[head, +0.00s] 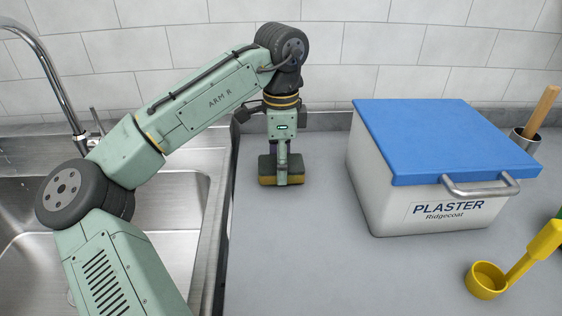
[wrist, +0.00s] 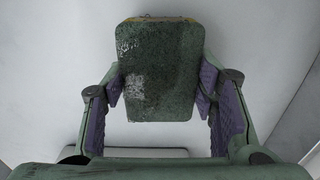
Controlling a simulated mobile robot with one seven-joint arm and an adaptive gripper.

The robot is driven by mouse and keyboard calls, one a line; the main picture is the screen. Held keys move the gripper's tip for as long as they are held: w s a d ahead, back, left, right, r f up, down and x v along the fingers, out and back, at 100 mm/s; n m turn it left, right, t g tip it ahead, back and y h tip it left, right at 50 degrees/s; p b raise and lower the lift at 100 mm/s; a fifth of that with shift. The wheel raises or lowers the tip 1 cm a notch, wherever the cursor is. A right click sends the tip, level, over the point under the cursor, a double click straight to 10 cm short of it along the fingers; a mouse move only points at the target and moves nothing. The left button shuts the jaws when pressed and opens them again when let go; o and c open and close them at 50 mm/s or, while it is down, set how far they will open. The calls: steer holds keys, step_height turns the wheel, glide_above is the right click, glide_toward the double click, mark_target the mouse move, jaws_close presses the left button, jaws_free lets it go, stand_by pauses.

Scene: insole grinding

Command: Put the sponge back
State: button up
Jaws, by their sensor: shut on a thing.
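The sponge (head: 266,171) has a dark green top and a yellow lower layer. In the head view it is at the counter surface, just right of the sink; I cannot tell whether it is touching the counter. My gripper (head: 282,175) points straight down and is shut on it. In the wrist view the sponge (wrist: 160,70) shows its worn green face, with a thin yellow edge at the top. The purple-padded fingers of my gripper (wrist: 160,88) are on its left and right sides.
A white plaster box (head: 385,195) with a blue lid stands to the right on the grey counter (head: 310,260). A yellow scoop (head: 487,280) lies at front right, and a metal cup (head: 525,140) stands behind the box. The steel sink (head: 175,210) and tap (head: 55,75) are left.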

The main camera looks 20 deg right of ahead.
steer(key=shift+f, duration=0.4)
steer(key=shift+f, duration=0.1)
steer(key=o, duration=1.1)
step_height(320, 180, up, 12)
steer(key=shift+r, duration=0.15)
